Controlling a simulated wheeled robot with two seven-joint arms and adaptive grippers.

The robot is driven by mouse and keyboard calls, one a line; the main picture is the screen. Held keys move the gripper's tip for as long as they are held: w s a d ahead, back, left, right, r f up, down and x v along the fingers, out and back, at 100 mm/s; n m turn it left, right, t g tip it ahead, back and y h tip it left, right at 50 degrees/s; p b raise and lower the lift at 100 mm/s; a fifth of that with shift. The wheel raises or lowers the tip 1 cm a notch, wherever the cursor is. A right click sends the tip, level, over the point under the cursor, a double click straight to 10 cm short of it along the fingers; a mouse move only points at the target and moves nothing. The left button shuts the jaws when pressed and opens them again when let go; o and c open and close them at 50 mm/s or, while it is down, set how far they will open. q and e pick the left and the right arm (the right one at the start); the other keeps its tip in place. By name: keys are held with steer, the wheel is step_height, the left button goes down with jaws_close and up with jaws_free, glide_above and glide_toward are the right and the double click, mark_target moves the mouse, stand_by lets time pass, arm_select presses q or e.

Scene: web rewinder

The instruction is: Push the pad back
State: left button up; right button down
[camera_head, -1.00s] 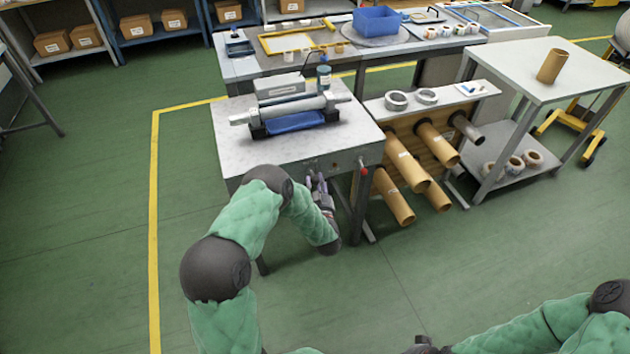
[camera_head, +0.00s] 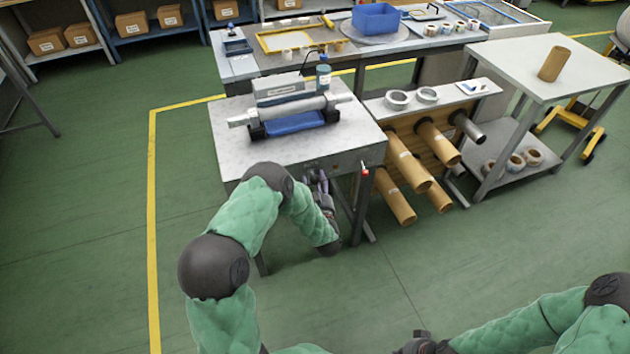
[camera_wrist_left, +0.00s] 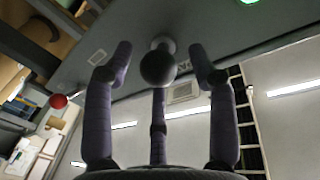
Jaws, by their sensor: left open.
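A blue pad-like piece (camera_head: 296,122) lies on the rewinder's table, below and in front of the grey roller (camera_head: 290,108). My left gripper (camera_head: 318,178) is at the front panel of that table, below its top and apart from the blue piece. In the left wrist view, the fingers of my left gripper (camera_wrist_left: 158,52) are spread open. A dark round knob (camera_wrist_left: 157,68) on a panel shows between the fingertips; I cannot tell whether they touch it.
A red knob (camera_head: 364,170) sticks out of the table front (camera_head: 340,163) to the gripper's right. Several cardboard tubes (camera_head: 404,162) project from the rack beside it. A white-topped table (camera_head: 590,70) stands further right. The floor (camera_head: 90,240) at left is open.

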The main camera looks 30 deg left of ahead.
arm_select(q)
steer(key=v, duration=1.1)
steer(key=shift+d, duration=0.15)
steer(key=s+d+f+m+g+h+p, duration=0.25)
steer(key=d+f+g+h, duration=0.25)
steer(key=d+f+h, duration=0.5)
steer(key=s+d+f+g+h+p, duration=0.1)
steer(key=s+d+g, duration=0.3)
steer(key=s, duration=0.6)
steer(key=s+d+f+g+h+p, duration=0.1)
steer(key=s+d+g+h, duration=0.3)
steer(key=s, duration=0.5)
steer(key=shift+s+d+f+g, duration=0.2)
steer(key=shift+s+f+g, duration=0.2)
